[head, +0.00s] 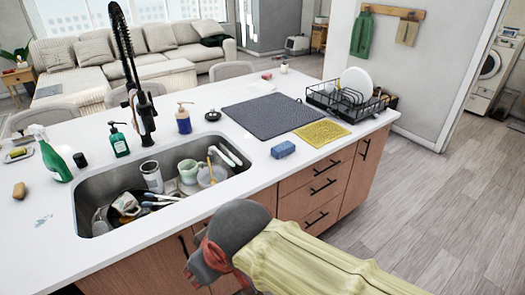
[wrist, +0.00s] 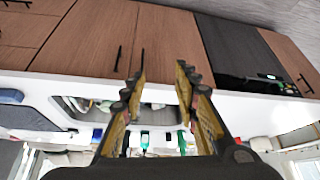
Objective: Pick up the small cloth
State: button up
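A small yellow cloth (head: 322,132) lies flat on the white island top, in front of the black dish rack and beside the dark grey drying mat. I cannot make it out in the wrist view. My gripper (wrist: 160,73) is open and empty in the wrist view, its two fingers spread apart and pointing at the wooden cabinet fronts. In the head view my arm reaches in front of the island, to the left of and nearer than the cloth; the fingers are not clear there.
A blue sponge (head: 283,149) lies left of the cloth. The dish rack (head: 385,104) holds a white plate, and the drying mat (head: 262,115) lies behind the cloth. The sink (head: 80,195) holds dishes. Bottles and a tall black faucet (head: 126,50) stand around it. Floor (head: 440,200) to the right is clear.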

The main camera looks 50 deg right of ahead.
aim_at(280, 150)
jog(key=z, duration=1.6)
jog(key=i+l, duration=0.15)
jog(key=i, duration=1.25)
